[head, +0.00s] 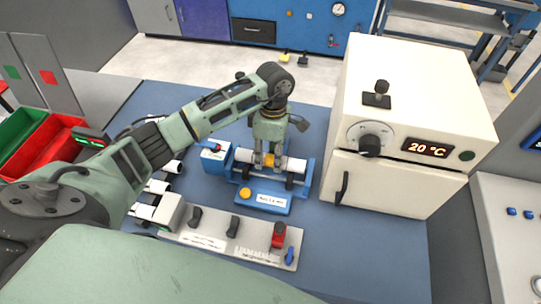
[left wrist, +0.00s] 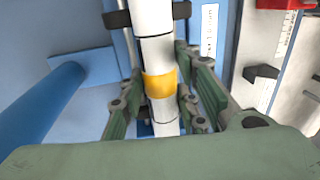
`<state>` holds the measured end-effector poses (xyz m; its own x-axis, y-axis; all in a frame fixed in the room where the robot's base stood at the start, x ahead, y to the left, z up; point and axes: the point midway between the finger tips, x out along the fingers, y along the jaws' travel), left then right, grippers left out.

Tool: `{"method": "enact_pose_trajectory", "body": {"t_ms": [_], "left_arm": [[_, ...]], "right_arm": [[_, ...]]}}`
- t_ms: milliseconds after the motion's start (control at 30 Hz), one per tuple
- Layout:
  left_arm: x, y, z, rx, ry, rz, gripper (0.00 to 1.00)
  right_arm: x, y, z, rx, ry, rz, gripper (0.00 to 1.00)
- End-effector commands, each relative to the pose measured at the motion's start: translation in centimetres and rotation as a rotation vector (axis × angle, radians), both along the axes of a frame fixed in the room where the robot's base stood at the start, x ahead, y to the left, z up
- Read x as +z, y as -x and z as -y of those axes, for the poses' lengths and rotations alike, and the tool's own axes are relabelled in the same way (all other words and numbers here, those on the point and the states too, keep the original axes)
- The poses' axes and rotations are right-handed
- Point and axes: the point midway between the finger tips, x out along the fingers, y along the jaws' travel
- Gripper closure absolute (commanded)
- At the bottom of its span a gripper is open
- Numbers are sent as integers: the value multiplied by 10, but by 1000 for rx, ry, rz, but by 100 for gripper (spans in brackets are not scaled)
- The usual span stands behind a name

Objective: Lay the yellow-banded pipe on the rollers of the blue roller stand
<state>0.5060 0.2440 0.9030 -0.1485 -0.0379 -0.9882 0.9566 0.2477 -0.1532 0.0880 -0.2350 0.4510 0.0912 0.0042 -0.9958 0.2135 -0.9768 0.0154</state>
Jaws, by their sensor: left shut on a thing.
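The yellow-banded pipe (head: 294,165) is white and lies sideways along the blue roller stand (head: 307,185) in the head view. My left gripper (head: 268,163) comes down from above and is shut on the pipe around its yellow band. In the left wrist view the pipe (left wrist: 153,48) runs between the two fingers (left wrist: 160,100), with the yellow band between them. A dark roller support shows beside the pipe's upper part there. Whether the pipe rests fully on the rollers is hard to tell. My right gripper is not in view.
A white oven (head: 400,185) reading 20 °C stands close to the right of the stand. A grey panel with switches (head: 215,240) lies in front. Several white pipes (head: 155,187) lie to the left. Red and green bins (head: 55,145) are at the far left.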

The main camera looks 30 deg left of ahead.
Motion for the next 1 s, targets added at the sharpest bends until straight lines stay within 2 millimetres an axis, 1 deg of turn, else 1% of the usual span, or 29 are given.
{"method": "enact_pose_trajectory", "body": {"t_ms": [600,633,800,867,1000], "left_arm": [[-10,0,0,0,0,1,98],[-9,0,0,0,1,1,68],[-9,0,0,0,0,1,53],[-9,0,0,0,0,1,48],[-9,0,0,0,0,0,48]], "right_arm": [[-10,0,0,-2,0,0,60],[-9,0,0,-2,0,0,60],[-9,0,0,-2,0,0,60],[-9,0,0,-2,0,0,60],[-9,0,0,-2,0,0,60]]}}
